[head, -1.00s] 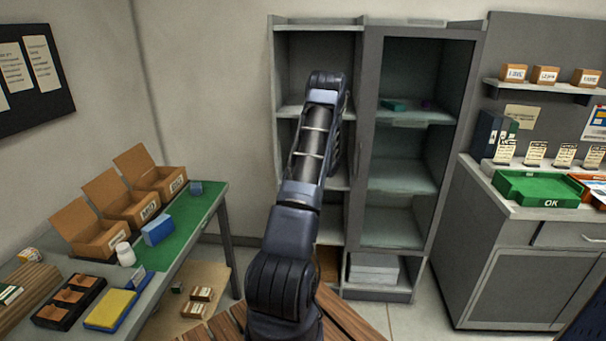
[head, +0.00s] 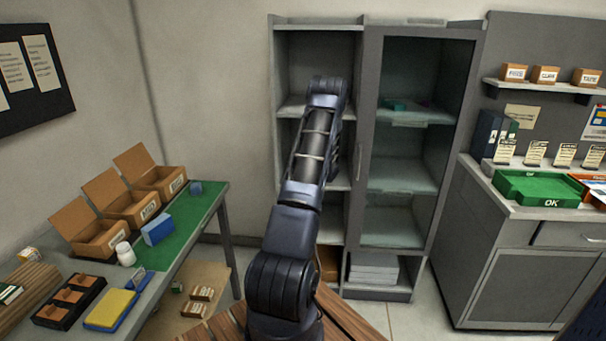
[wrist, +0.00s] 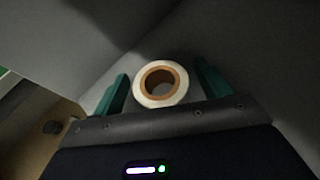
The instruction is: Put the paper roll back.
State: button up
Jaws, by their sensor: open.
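The paper roll (wrist: 141,93) is a white ring with a brown core, seen end-on in the wrist view. It rests on or against a grey surface (wrist: 110,55). My gripper (wrist: 161,72) is open, with one green finger on each side of the roll. A small gap seems to show on both sides; contact is hard to tell. In the head view my arm reaches into the open left column of the grey cabinet (head: 369,150), and it hides the gripper and the roll.
The cabinet's right column has a glass door with a handle, close to my arm. A table with open cartons (head: 130,206) and a green mat (head: 190,225) stands left. A counter with a green OK tray (head: 541,203) stands right.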

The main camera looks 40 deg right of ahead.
jog(key=v, duration=1.2)
jog(key=shift+r, duration=0.1)
jog(key=w+a+r+n+g+y, duration=0.25)
jog(key=a+r+n, duration=0.55)
jog(key=a, duration=0.7)
jog(key=w+a+r+n+g+y, duration=0.2)
jog(key=a+r+n+y, duration=0.25)
jog(key=a+r, duration=0.8)
jog(key=s+a+r+n+g+h, duration=0.1)
jog(key=s+a+r+n+g, duration=0.25)
jog(key=a, duration=0.65)
jog(key=s+a+r+n, duration=0.3)
jog(key=s+a+n, duration=0.25)
jog(key=a, duration=0.35)
jog(key=s+a+r+n+h, duration=0.1)
jog(key=s+a+n+h, duration=0.1)
jog(key=s, duration=0.6)
jog(key=s+a+r+n+h, duration=0.1)
jog(key=s+a+n+h, duration=0.1)
jog(key=s+a+n, duration=0.3)
jog(key=s+a+r+n+g+h, duration=0.1)
jog(key=s+a+r+n+h, duration=0.1)
jog(key=s+a+n, duration=0.2)
jog(key=s+n, duration=0.3)
jog(key=s, duration=0.5)
jog(key=shift+a, duration=0.15)
